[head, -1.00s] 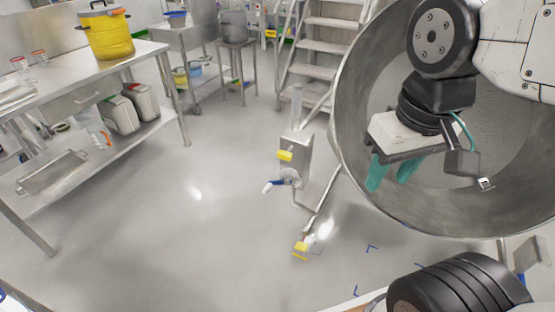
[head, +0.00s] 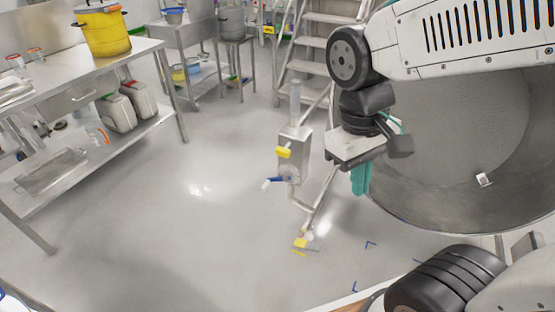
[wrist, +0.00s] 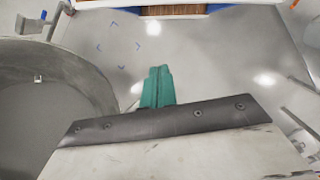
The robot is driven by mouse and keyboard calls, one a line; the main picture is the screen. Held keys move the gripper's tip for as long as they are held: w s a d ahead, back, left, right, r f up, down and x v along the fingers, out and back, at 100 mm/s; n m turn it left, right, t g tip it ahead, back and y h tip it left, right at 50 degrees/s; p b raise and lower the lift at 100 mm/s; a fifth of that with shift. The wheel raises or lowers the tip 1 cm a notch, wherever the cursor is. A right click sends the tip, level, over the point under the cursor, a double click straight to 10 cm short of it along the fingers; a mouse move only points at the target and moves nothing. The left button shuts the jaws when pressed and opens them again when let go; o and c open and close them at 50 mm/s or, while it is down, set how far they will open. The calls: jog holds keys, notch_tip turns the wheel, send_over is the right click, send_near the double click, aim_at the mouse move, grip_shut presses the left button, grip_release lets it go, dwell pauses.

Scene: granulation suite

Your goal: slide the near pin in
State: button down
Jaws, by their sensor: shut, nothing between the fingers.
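My gripper (head: 361,179) has teal fingers pressed together with nothing between them; they also show in the wrist view (wrist: 158,87). It hangs just left of the big steel bowl, above the floor. A yellow-ended part (head: 300,243), perhaps the near pin, is low on the steel frame, below and left of my gripper. A second yellow handle (head: 284,152) sits higher on the steel post (head: 296,138). How far either is pushed in cannot be told. Neither is clearly visible in the wrist view.
The large steel bowl (head: 455,220) stands close on the right; its wall also shows in the wrist view (wrist: 80,65). A blue-handled valve (head: 275,180) juts left from the post. Stairs (head: 318,42) stand behind. A steel bench (head: 75,75) is at left, with open floor between.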

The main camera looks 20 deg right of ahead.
jog(key=w+f+n+g+h, duration=0.2)
jog(key=w+f+n+h, duration=0.45)
jog(key=w+f, duration=0.2)
jog(key=n+t+h, duration=0.5)
jog(key=n+t, duration=1.2)
jog(key=n, duration=0.2)
send_near(282, 154)
jog(key=shift+m, duration=0.35)
jog(key=x, duration=0.7)
jog(key=shift+a+f, duration=0.1)
